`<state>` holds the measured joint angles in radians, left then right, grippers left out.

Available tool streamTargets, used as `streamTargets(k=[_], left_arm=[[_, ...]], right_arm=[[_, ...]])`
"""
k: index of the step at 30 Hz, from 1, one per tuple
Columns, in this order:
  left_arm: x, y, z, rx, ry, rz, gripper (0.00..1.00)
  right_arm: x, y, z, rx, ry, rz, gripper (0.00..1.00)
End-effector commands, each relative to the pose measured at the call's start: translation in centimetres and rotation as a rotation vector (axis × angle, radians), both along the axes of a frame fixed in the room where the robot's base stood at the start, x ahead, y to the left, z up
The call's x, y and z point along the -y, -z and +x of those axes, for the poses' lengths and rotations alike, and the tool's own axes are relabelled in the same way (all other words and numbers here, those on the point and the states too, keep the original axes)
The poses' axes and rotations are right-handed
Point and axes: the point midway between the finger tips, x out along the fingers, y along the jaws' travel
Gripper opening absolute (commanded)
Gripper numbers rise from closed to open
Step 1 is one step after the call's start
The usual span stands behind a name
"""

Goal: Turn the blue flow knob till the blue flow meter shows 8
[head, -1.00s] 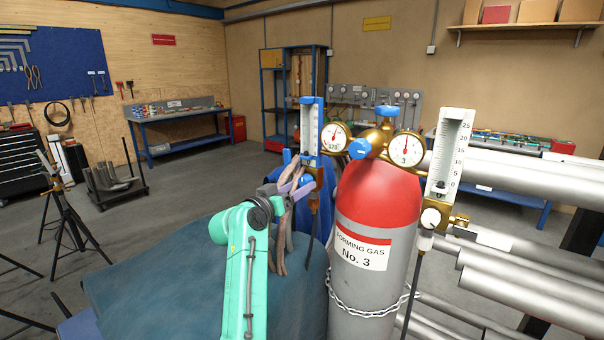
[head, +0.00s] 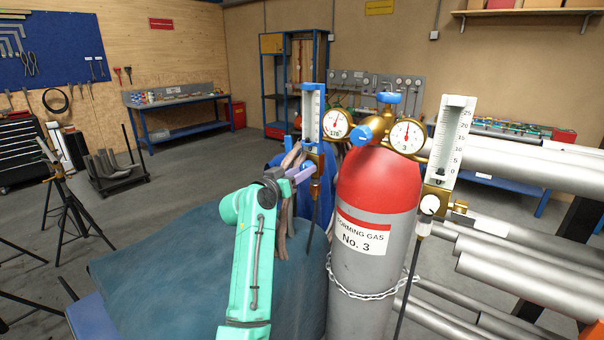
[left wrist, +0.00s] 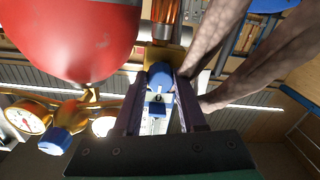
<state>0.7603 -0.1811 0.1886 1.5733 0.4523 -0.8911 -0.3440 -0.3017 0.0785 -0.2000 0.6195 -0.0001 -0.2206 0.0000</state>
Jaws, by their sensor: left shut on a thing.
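The blue flow meter (head: 312,112) stands upright left of the gas cylinder in the head view. Its scale is too small to read. The blue flow knob (left wrist: 160,76) shows in the left wrist view between the fingers of my left gripper (left wrist: 160,98). In the head view my left gripper (head: 305,174) reaches the lower end of that meter, and the knob is largely hidden by its fingers. My left gripper is shut on the knob. My right gripper is not in view.
A red-topped cylinder (head: 372,200) with gauges stands close right of my left gripper, chained. A white flow meter (head: 450,140) stands further right. A blue-green cover (head: 170,280) lies below.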

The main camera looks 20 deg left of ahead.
Motion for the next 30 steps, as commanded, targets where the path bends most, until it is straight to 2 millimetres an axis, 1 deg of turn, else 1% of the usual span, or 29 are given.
streamTargets(k=[1,8,12,18,24,30], left_arm=[[0.0,0.4,0.0,0.005,0.0,0.016,0.0],[-0.1,0.8,0.0,0.052,-0.001,0.14,0.0],[-0.2,0.8,0.0,0.096,-0.003,0.249,0.0],[-0.3,0.8,0.1,0.165,-0.003,0.423,0.0],[-0.3,0.6,0.1,0.234,-0.002,0.6,0.0],[-0.3,0.4,0.1,0.297,0.0,0.763,0.0]], right_arm=[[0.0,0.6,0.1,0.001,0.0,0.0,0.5],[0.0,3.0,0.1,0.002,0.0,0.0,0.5],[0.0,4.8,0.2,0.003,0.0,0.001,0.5],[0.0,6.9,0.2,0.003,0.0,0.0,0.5],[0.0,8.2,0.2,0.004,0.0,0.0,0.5],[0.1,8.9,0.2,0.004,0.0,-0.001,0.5]])
